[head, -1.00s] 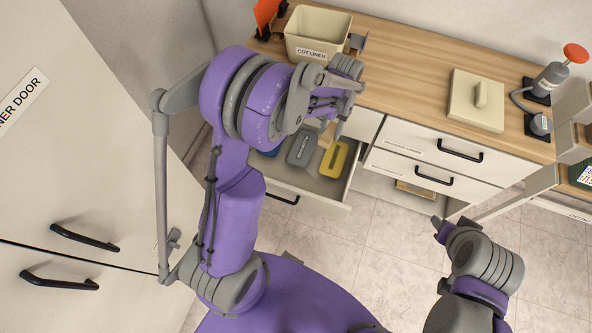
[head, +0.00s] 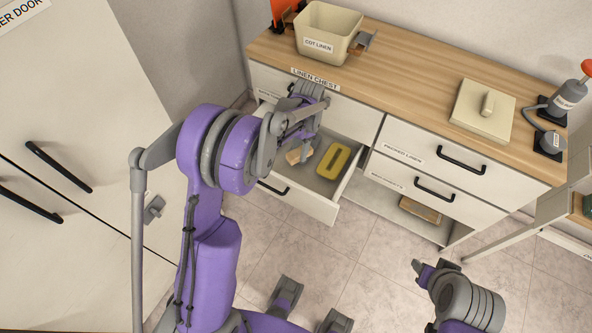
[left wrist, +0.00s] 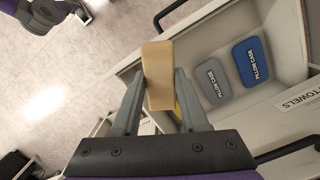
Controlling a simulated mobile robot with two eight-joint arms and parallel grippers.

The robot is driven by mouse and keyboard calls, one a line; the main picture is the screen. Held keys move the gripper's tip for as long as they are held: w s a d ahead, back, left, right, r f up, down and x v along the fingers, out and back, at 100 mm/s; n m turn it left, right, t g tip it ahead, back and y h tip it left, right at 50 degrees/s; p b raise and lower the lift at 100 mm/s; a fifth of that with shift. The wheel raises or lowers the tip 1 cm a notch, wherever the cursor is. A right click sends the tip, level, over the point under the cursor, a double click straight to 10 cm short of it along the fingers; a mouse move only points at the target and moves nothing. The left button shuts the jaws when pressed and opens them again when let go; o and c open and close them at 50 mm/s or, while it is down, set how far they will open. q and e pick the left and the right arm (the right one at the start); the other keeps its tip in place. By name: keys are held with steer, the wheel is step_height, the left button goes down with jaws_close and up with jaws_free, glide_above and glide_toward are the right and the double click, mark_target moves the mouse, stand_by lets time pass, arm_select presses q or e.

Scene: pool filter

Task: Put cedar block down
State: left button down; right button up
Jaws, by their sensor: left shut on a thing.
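My left gripper (head: 303,138) is shut on the cedar block, a plain tan block (head: 298,154), over the open drawer (head: 322,207) of the linen chest. In the left wrist view the block (left wrist: 158,62) stands out between the two fingertips, over the drawer's edge area; I cannot tell its exact height. A yellow pack (head: 333,161) lies in the drawer, just right of the block in the head view. A grey pack (left wrist: 213,84) and a blue pack (left wrist: 251,62), both marked pillow case, show in the left wrist view. My right gripper (head: 424,272) is at the lower right, its jaws unclear.
The wooden chest top (head: 400,75) carries a cot linen bin (head: 328,34), a cream lidded slab (head: 482,110) and a grey pump (head: 565,95). A brown block (head: 420,209) lies on the low shelf. The tiled floor in front is clear.

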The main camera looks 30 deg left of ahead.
arm_select(q)
steer(key=w+a+f+m+b, duration=0.5)
steer(key=a+f+m+b, duration=0.2)
steer(key=a+f+b, duration=0.3)
steer(key=shift+m+t+y, duration=0.4)
steer(key=shift+m+t, duration=0.1)
steer(key=shift+m, duration=0.1)
steer(key=f+b, duration=0.1)
steer(key=f, duration=0.4)
steer(key=f+b, duration=0.2)
steer(key=f, duration=0.4)
steer(key=d+f+b, duration=0.1)
steer(key=f, duration=0.5)
steer(key=shift+w, duration=0.35)
steer(key=shift+f+b, duration=0.55)
steer(key=shift+f, duration=1.6)
arm_select(e)
step_height(320, 180, down, 20)
steer(key=g, duration=0.1)
steer(key=shift+s+r, duration=0.25)
steer(key=shift+s, duration=0.05)
arm_select(q)
steer(key=shift+f, duration=0.1)
steer(key=shift+f, duration=0.15)
steer(key=shift+c, duration=2.1)
jaws_free()
arm_select(e)
steer(key=shift+f, duration=0.2)
